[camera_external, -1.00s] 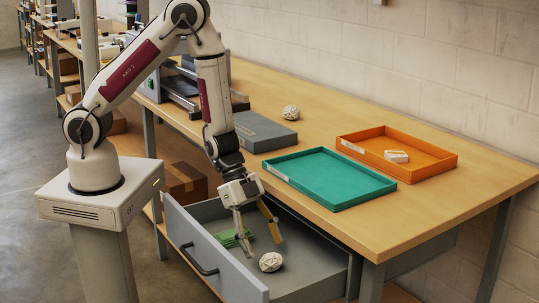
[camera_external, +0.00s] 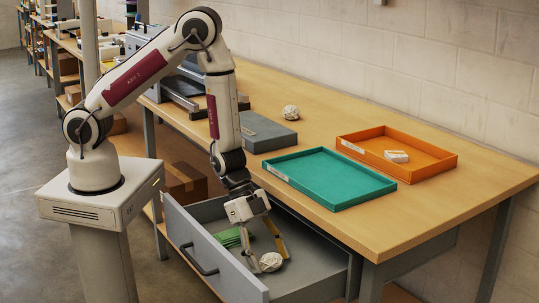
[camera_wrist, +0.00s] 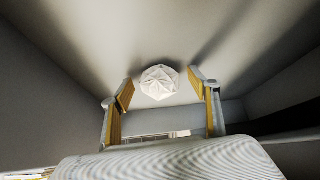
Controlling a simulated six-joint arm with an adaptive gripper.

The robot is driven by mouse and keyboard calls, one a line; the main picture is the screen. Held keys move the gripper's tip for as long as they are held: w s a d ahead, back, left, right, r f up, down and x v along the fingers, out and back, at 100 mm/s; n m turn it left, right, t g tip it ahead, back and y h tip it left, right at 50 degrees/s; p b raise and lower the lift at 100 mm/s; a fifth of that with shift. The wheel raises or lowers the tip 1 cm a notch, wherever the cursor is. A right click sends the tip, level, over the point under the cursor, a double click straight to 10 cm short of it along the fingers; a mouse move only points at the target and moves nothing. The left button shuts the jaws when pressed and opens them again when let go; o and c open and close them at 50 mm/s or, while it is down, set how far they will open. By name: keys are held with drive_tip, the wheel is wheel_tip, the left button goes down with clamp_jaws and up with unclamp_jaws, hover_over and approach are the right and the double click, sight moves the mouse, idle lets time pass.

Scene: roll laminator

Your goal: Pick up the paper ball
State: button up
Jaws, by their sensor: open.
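A white crumpled paper ball (camera_external: 270,262) lies on the floor of the open grey drawer (camera_external: 315,273), near its right front part. My gripper (camera_external: 270,265) is inside the drawer, open, with its fingers reaching down on either side of the ball. In the wrist view the paper ball (camera_wrist: 160,82) sits between and slightly beyond the fingertips of my gripper (camera_wrist: 160,85), with gaps on both sides. A second paper ball (camera_external: 291,112) lies on the table behind the grey box.
Green strips (camera_external: 232,237) lie in the drawer to the left. The drawer's front panel (camera_external: 212,258) and the tabletop edge (camera_external: 330,220) bound the space. A teal tray (camera_external: 330,205) and an orange tray (camera_external: 440,170) holding a white block (camera_external: 396,156) stand on the table.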

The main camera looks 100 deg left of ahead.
drive_tip(key=c, duration=1)
drive_tip(key=shift+o, duration=0.2)
drive_tip(key=shift+r, duration=0.2)
wheel_tip(320, 180, up, 28)
drive_tip(key=shift+f, duration=0.2)
idle(1.1)
idle(0.5)
